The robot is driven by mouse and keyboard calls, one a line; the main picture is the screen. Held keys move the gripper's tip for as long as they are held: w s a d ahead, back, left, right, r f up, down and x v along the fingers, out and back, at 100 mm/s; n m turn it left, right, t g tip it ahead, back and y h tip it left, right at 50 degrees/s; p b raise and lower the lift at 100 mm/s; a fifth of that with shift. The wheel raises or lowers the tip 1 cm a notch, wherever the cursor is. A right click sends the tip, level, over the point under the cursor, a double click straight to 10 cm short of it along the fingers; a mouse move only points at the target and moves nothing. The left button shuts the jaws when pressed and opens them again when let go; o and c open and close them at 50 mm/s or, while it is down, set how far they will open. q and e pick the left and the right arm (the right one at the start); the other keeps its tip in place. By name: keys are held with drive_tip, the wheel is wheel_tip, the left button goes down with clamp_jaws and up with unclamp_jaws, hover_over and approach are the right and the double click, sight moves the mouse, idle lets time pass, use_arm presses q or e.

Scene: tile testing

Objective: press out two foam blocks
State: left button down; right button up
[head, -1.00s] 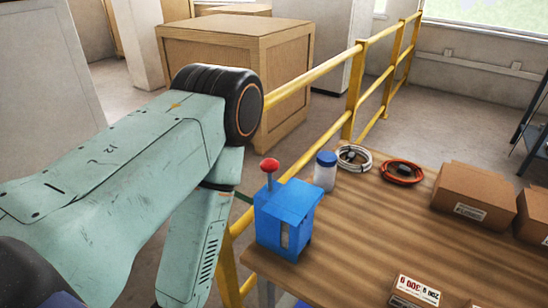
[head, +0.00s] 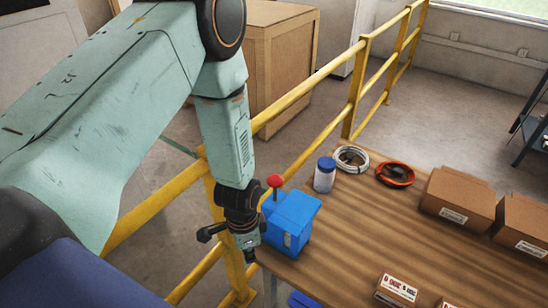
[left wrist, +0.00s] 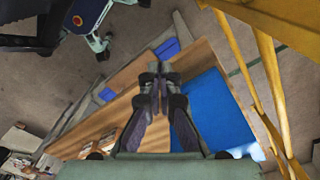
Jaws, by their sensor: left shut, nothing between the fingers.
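A blue press box (head: 296,219) with a red ball knob (head: 274,181) on a lever stands at the near left corner of the wooden table (head: 345,240). My left gripper (head: 246,250) hangs at the left side of the box, near the table edge. In the left wrist view, its fingers (left wrist: 162,78) are together with nothing between them, and the blue box (left wrist: 222,108) lies just right of them. I cannot tell whether the gripper touches the box. No foam block can be made out. My right gripper is not in view.
A yellow railing (head: 358,88) runs behind the table and beside my left arm. A white-and-blue jar (head: 324,176), a white cable coil (head: 350,158), an orange coil (head: 396,173) and cardboard boxes (head: 458,196) stand on the table. The table's middle is clear.

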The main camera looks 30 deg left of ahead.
use_arm(q)
drive_tip(key=w+r+m+p, duration=0.1)
drive_tip(key=w+r+m, duration=0.2)
drive_tip(key=w+r, duration=0.2)
drive_tip(key=w+a+r+m+p, duration=0.1)
drive_tip(key=w+r+m+p, duration=0.1)
drive_tip(key=w+r, duration=0.3)
drive_tip(key=w+a+r+m+p, duration=0.1)
drive_tip(key=w+r+m, duration=0.3)
drive_tip(key=r, duration=0.7)
drive_tip(key=shift+w+r+h+p, duration=0.1)
drive_tip(key=shift+w+h+p, duration=0.35)
drive_tip(key=shift+w, duration=0.5)
drive_tip(key=shift+w+d+r+m, duration=0.1)
drive_tip(key=shift+r+m, duration=0.25)
drive_tip(key=shift+m, duration=0.05)
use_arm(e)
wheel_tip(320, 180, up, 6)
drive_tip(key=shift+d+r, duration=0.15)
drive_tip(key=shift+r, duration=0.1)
use_arm(q)
drive_tip(key=shift+d, duration=0.1)
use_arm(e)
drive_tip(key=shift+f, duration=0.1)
